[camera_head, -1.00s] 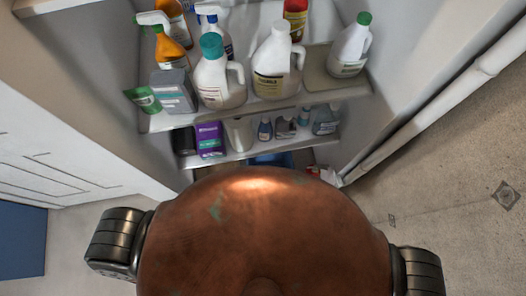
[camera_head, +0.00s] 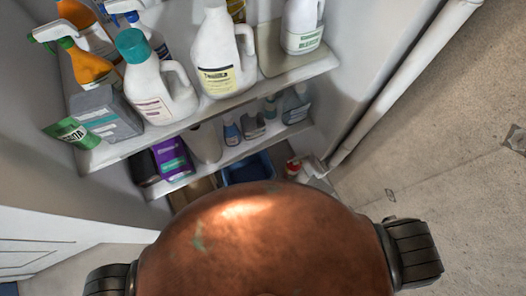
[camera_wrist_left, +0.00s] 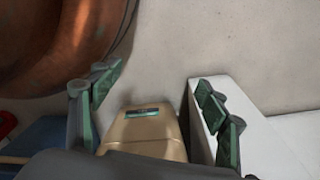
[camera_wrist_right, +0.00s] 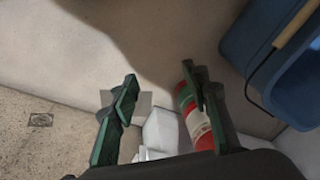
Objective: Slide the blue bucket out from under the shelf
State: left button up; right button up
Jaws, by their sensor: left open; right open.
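The blue bucket (camera_head: 247,168) sits beneath the lower shelf in the head view, with only its upper part showing above my copper-coloured body. In the right wrist view the blue bucket (camera_wrist_right: 265,45) is at the upper right, with a wooden grip on a dark wire handle. My right gripper (camera_wrist_right: 160,82) is open, left of the bucket and apart from it. My left gripper (camera_wrist_left: 158,88) is open; a tan container (camera_wrist_left: 145,130) shows between its fingers. Neither gripper shows in the head view. The lower shelf (camera_head: 225,160) holds bottles and a purple pack.
A red bottle (camera_wrist_right: 198,120) and white items (camera_wrist_right: 160,130) lie near my right gripper. The upper shelf (camera_head: 190,122) is full of cleaning bottles. A white pipe (camera_head: 400,85) runs along the right wall. Open floor (camera_head: 450,160) lies to the right.

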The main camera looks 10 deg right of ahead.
jog(key=w+a+m+b, duration=0.3)
jog(key=a+b, duration=0.1)
jog(key=a, duration=0.2)
jog(key=w+a+m+b, duration=0.3)
jog(key=w+a+b, duration=0.1)
jog(key=a, duration=0.2)
jog(key=w+a+r+m+b, duration=0.1)
jog(key=w+a+m+b, duration=0.2)
jog(key=a, duration=0.3)
jog(key=shift+w+r+b, duration=0.1)
jog(key=shift+w+b, duration=0.4)
jog(key=shift+b, duration=0.35)
pick_arm(q)
jog(key=shift+g, duration=0.5)
jog(key=shift+w+d+f, duration=0.1)
jog(key=shift+w+d, duration=0.15)
jog(key=shift+w, duration=0.5)
jog(key=shift+w+d+f, duration=0.15)
jog(key=shift+w+d, duration=0.05)
jog(key=shift+w, duration=0.5)
jog(key=shift+w+d+f, duration=0.1)
jog(key=shift+w+d, duration=0.15)
jog(key=shift+w, duration=0.5)
pick_arm(e)
jog(key=shift+w+a+r, duration=0.1)
jog(key=shift+a+r, duration=0.15)
jog(key=shift+r, duration=0.15)
jog(key=shift+f, duration=0.1)
